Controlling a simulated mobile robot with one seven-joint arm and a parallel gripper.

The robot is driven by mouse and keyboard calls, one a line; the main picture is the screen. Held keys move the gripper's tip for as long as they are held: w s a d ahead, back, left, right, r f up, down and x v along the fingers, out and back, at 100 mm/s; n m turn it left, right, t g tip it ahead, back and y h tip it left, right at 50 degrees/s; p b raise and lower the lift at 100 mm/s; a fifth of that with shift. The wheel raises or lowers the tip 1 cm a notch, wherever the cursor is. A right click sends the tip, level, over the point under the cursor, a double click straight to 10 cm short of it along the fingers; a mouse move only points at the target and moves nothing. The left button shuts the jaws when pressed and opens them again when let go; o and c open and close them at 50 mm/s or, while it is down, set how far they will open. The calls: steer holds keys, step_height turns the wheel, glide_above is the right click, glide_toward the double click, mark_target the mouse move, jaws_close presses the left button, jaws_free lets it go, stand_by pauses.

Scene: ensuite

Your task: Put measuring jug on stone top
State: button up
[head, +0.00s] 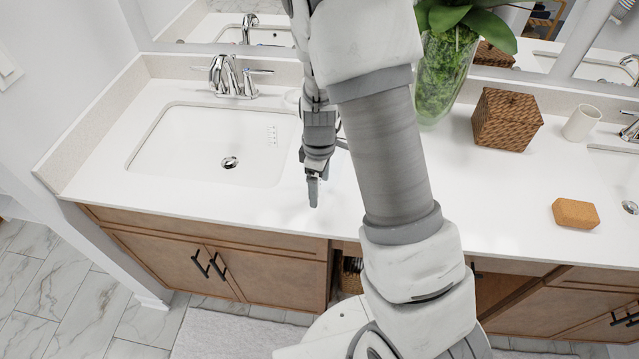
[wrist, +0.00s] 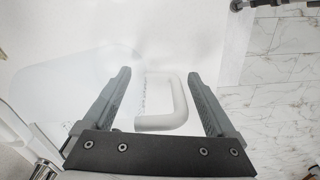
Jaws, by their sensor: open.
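The measuring jug is clear and hard to make out. In the head view its printed scale (head: 272,134) shows against the right part of the sink, left of my gripper (head: 314,190). In the wrist view the jug's pale handle (wrist: 179,104) lies between the two fingers of my open gripper (wrist: 160,73), with the faint clear body (wrist: 80,85) to the left. The fingers stand apart from the handle on both sides. I cannot tell exactly what the jug's base rests on. The stone top (head: 480,195) is the white counter around the sink.
A chrome faucet (head: 232,78) stands behind the left sink (head: 190,150). A glass vase with a plant (head: 445,75), woven box (head: 506,119), white cup (head: 581,123) and orange sponge (head: 576,213) are on the right. Bare counter lies between the box and sponge.

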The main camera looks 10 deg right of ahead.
step_height(320, 180, up, 12)
steer(key=shift+r+p, duration=0.2)
steer(key=shift+p, duration=0.2)
steer(key=s+d+r+m+t, duration=0.1)
steer(key=s+r+m+t, duration=0.4)
steer(key=s+r+m, duration=0.6)
steer(key=s+r, duration=0.6)
steer(key=s, duration=0.1)
steer(key=shift+s+t, duration=0.15)
steer(key=shift+t, duration=0.15)
steer(key=shift+r, duration=0.1)
